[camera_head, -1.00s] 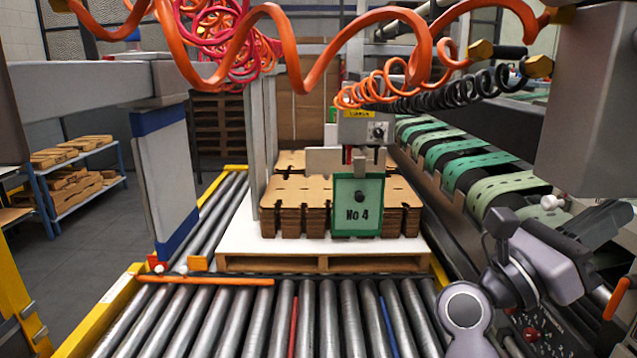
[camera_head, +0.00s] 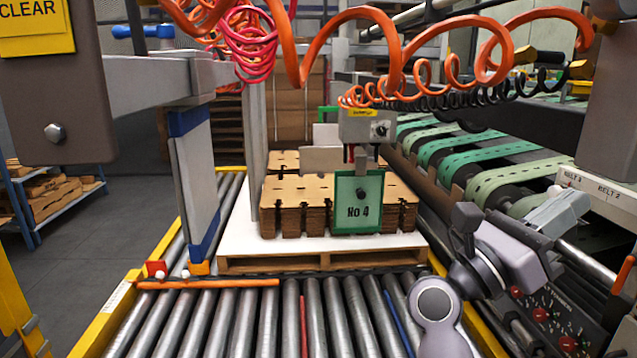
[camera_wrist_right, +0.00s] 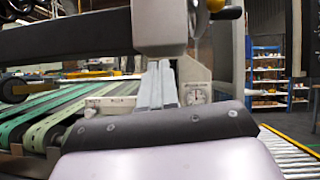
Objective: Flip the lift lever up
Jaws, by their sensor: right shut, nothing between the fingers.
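My right gripper (camera_head: 572,203) is at the right of the head view, beside the green-belted conveyor and above a control panel (camera_head: 545,325) with several red knobs. In the right wrist view its fingers (camera_wrist_right: 158,85) are together, with nothing between them. An orange-ended handle (camera_head: 627,272) shows at the right edge of the head view, below and right of the gripper and apart from it. I cannot tell whether it is the lift lever. No lever is clearly readable as up or down; part of the panel is hidden behind my right arm. My left gripper is out of view.
A pallet (camera_head: 315,263) with stacked cardboard blanks (camera_head: 295,205) and a green No 4 sign (camera_head: 358,203) stands behind the rollers (camera_head: 265,320). Orange coiled hoses (camera_head: 390,60) hang above. A grey housing (camera_head: 612,120) is above the gripper.

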